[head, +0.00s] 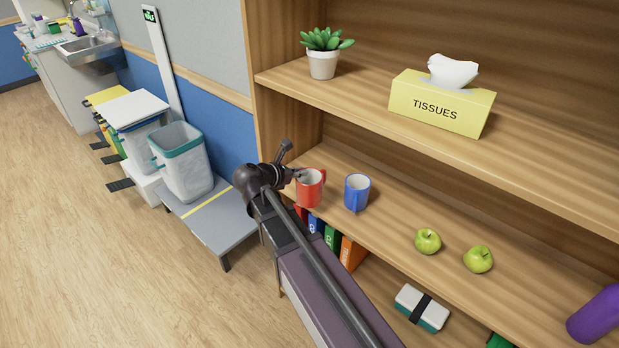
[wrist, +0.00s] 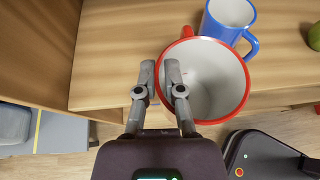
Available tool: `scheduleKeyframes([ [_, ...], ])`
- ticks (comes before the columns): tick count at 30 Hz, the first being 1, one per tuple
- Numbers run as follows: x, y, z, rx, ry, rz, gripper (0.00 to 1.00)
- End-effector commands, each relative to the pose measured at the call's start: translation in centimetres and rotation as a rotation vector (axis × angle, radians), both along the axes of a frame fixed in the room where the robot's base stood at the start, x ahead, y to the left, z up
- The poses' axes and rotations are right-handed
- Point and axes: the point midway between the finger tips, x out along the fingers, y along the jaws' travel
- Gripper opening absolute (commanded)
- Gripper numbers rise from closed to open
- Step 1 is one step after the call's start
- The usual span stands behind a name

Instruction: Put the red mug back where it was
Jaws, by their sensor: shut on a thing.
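The red mug (head: 309,189) is upright at the left front edge of the middle shelf (head: 395,210), left of the blue mug (head: 356,192). My gripper (head: 297,174) is shut on its rim from the left. In the wrist view, the gripper (wrist: 160,72) has its two fingers on the rim of the red mug (wrist: 215,82), which looks empty. The mug overlaps the shelf's front edge there, with floor showing below. I cannot tell whether its base touches the shelf. Its handle is towards the blue mug (wrist: 229,15), close behind.
Two green apples (head: 428,241) (head: 478,259) and a purple bottle (head: 597,314) are further right. A tissue box (head: 440,105) and a potted plant (head: 323,55) stand on the shelf above. The shelf's side panel (head: 283,95) is at the left. Bare shelf lies behind the mugs.

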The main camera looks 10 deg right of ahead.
Motion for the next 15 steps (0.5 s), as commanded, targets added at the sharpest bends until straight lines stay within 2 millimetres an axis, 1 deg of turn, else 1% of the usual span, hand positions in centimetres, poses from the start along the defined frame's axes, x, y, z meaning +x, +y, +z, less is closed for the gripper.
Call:
scheduleKeyframes([
  [8,0.1,0.5,0.0,-0.001,0.000,0.008,0.00],
  [11,0.6,0.5,0.0,-0.001,0.000,0.009,0.00],
  [15,2.1,0.1,-0.2,-0.001,0.000,0.010,0.00],
])
